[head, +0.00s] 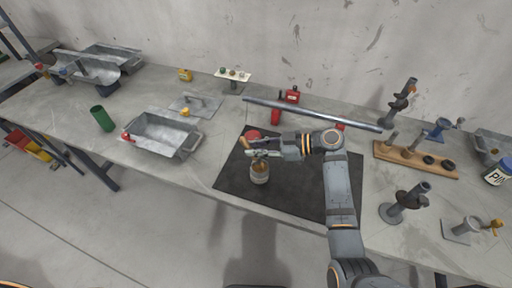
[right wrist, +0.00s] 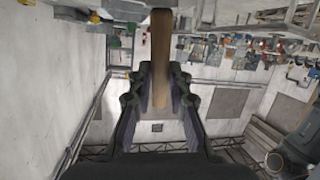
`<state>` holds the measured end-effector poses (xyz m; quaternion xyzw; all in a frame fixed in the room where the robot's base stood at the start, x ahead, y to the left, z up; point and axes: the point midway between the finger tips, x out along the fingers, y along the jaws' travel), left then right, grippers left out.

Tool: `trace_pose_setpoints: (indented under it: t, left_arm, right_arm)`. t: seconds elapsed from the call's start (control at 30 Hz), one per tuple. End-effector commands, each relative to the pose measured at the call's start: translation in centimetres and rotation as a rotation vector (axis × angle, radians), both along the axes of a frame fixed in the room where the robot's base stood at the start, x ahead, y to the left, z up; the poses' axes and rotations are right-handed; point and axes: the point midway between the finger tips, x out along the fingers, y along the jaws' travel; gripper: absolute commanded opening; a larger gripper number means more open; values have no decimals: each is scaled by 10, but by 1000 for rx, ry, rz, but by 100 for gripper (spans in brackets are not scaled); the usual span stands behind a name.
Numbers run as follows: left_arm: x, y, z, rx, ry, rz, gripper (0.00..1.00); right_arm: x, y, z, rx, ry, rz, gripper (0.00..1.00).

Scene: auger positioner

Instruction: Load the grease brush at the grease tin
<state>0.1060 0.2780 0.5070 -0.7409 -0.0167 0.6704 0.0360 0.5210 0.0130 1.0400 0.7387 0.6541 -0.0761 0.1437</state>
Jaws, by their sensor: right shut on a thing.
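My right gripper (head: 262,152) is shut on the grease brush, just above the grease tin. The brush's wooden handle (right wrist: 161,55) stands between the two fingers (right wrist: 160,85) in the right wrist view. The grease tin (head: 260,178) is a small grey open can with brown contents, on the dark mat. The brush's bristles are not clear, so I cannot tell whether they touch the grease. My left gripper is not in view.
The dark mat (head: 235,177) lies at the bench's front edge. A long metal rod (head: 310,113) lies behind my right arm. A metal tray (head: 165,136) and green cup (head: 102,118) are at left. A wooden rack (head: 416,159) and metal stands (head: 405,203) are at right.

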Motion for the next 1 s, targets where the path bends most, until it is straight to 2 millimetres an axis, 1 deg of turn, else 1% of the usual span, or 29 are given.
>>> trace_pose_setpoints:
  t: [1.0]
  left_arm:
    - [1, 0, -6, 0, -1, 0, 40]
  right_arm:
    - [0, 0, -3, -2, 3, 0, 0]
